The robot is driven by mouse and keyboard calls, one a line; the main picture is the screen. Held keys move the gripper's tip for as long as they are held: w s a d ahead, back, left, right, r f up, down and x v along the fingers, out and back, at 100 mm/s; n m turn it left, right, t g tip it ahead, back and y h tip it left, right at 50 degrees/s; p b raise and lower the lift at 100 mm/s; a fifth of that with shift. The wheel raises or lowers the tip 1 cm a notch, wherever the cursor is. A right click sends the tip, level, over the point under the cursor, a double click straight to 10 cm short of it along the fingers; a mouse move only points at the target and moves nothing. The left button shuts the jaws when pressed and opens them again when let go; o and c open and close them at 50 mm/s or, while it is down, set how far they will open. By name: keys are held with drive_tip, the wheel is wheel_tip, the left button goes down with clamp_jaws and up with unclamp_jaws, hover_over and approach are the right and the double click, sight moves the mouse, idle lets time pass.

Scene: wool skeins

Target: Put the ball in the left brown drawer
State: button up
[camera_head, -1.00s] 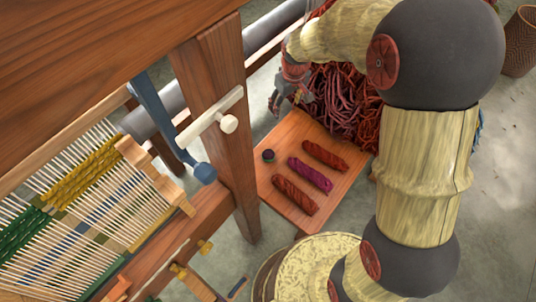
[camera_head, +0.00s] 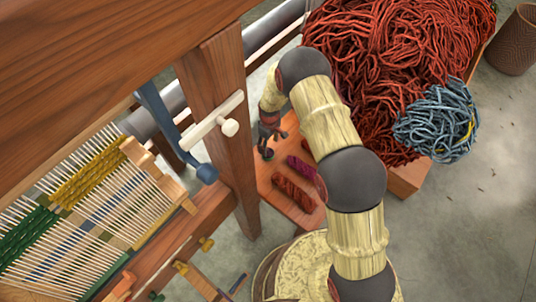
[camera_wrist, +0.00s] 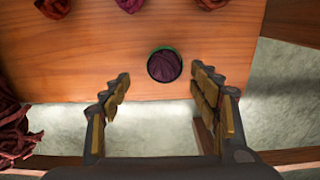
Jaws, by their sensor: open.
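The ball (camera_wrist: 164,66) is small, round and dark purple with a green edge. It rests on an orange-brown wooden board (camera_wrist: 90,80), near the board's edge. In the wrist view it lies just beyond and between the fingertips of my gripper (camera_wrist: 161,84), which is open and empty. In the head view my gripper (camera_head: 268,140) is over the board's far-left corner, and the ball (camera_head: 267,154) shows beside its fingertips. I cannot make out the left brown drawer in either view.
A purple skein (camera_head: 301,168) and a dark red skein (camera_head: 294,193) lie on the board. A wooden loom (camera_head: 215,100) stands close to its left. A big red wool heap (camera_head: 400,60) with a blue-grey bundle (camera_head: 436,122) is behind. Open floor lies right.

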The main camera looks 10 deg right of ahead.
sight(270, 152)
drive_tip(key=shift+f, duration=0.85)
drive_tip(key=f+b, duration=0.1)
drive_tip(key=f, duration=0.1)
drive_tip(key=s+f+b, duration=0.1)
drive_tip(key=f, duration=0.1)
drive_tip(key=shift+s+f, duration=0.1)
drive_tip(key=shift+f, duration=0.35)
drive_tip(key=shift+c, duration=0.8)
drive_tip(key=c, duration=1.1)
drive_tip(key=shift+r, duration=0.15)
drive_tip(key=shift+c, duration=0.6)
